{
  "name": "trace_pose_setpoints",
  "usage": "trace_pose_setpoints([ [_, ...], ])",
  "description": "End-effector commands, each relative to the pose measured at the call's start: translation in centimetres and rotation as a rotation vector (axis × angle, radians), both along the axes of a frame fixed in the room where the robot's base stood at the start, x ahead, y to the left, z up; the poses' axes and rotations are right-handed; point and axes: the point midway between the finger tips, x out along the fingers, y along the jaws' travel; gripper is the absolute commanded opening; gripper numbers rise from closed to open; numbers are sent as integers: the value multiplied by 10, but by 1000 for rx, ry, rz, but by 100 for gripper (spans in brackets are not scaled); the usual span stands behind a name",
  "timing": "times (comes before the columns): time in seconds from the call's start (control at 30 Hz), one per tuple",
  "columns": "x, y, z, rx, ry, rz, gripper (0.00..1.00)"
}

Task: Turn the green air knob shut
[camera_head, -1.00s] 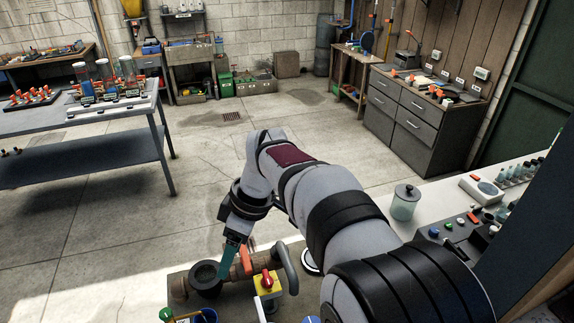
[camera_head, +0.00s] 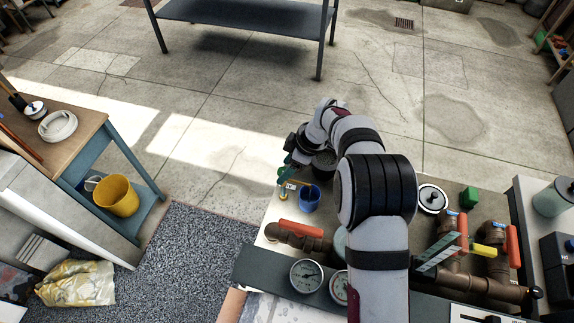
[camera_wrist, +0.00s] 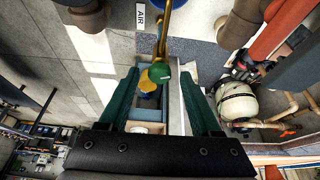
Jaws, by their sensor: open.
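The green air knob (camera_wrist: 161,72) is a rounded green cap at the end of a brass stem in the wrist view, with an AIR label (camera_wrist: 142,15) close by. My gripper (camera_wrist: 160,79) is open, its two green fingers spread to either side of the knob in that view. Both fingers look apart from the knob, and I cannot tell the remaining distance in depth. In the head view the knob (camera_head: 283,171) shows as a small green spot left of the blue cup (camera_head: 309,198), just below my wrist, which partly hides the fingers.
Brown pipework with a red-orange handle (camera_head: 300,228) and a gauge (camera_head: 306,275) stand near the bench's left front. More pipes with red handles (camera_head: 512,246) and a green block (camera_head: 469,197) lie right of my arm.

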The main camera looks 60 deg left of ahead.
Motion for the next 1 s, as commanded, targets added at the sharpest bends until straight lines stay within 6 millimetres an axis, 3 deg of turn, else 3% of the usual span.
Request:
trace_pose_setpoints([
  [0.23, 0, 0, -1, 1, -1, 0, 65],
  [0.6, 0, 0, 0, 0, 0, -1, 0],
  [1.0, 0, 0, 0, 0, 0, -47, 0],
])
